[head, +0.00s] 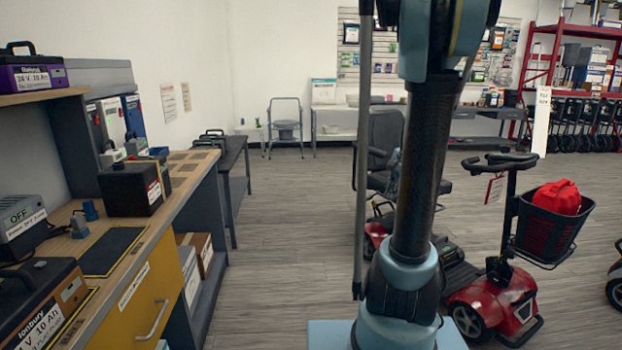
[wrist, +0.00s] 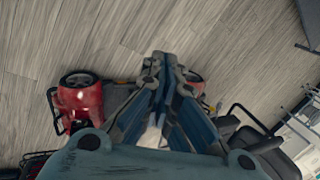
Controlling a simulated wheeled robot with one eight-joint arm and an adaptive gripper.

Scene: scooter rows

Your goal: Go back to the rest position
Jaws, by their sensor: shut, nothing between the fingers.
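My gripper (wrist: 160,85) shows in the wrist view, with its blue fingers together and nothing between them. It is in the air, with the grey plank floor (wrist: 200,35) behind it. In the head view my arm rises through the middle of the picture, and the gripper itself is out of that view. A red scooter (head: 495,300) stands to the right of my arm in the head view. It also shows beyond the gripper in the wrist view (wrist: 80,100), where I cannot tell its distance from the fingers.
A wooden workbench (head: 185,175) with a yellow drawer (head: 150,300) runs along the left, holding battery cases and a charger (head: 20,225). A dark side table (head: 235,155) stands behind it. The scooter's black basket (head: 545,235) holds a red bag (head: 558,197). Floor (head: 285,240) between bench and arm is clear.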

